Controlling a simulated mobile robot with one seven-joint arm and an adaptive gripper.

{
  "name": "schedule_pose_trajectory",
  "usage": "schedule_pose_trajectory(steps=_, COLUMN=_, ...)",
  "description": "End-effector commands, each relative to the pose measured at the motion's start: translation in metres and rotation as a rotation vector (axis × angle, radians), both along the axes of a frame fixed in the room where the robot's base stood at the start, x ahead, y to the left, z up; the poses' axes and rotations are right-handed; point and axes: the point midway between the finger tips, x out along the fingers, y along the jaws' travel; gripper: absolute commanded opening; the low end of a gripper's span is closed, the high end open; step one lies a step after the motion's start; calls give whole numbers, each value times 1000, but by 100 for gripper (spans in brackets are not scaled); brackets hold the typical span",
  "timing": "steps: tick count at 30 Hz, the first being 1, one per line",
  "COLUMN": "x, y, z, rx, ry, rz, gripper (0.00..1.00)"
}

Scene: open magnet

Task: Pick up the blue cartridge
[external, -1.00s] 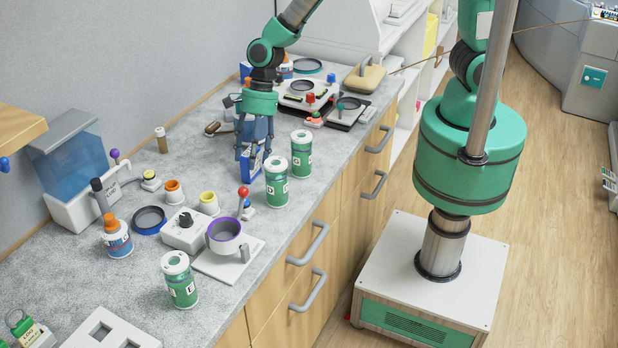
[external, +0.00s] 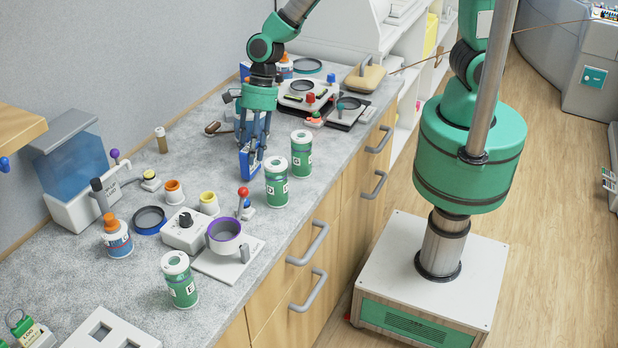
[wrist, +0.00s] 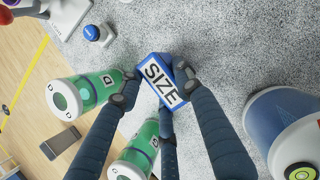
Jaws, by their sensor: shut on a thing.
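The blue cartridge (external: 250,163) stands on the grey counter, a blue block with a white label.
Green-labelled canisters (external: 276,182) and (external: 301,153) stand close right of my gripper, near the counter's front edge. A white stand with a purple-rimmed cup (external: 224,232) is in front. Open counter (external: 215,160) lies to the left.

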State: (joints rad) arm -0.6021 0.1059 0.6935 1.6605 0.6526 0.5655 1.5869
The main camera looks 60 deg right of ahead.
Motion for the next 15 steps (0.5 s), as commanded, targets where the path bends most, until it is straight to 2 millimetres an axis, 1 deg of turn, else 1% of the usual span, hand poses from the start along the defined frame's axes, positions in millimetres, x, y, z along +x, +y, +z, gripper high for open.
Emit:
schedule_pose_trajectory(steps=1, x=0, y=0, z=8, rx=1, ry=-1, rz=1, gripper=6)
schedule_pose_trajectory(steps=9, x=0, y=0, z=49, rx=2, ry=-1, rz=0, gripper=6)
schedule_pose_trajectory(steps=15, x=0, y=0, z=75, rx=1, ry=-1, rz=0, gripper=6)
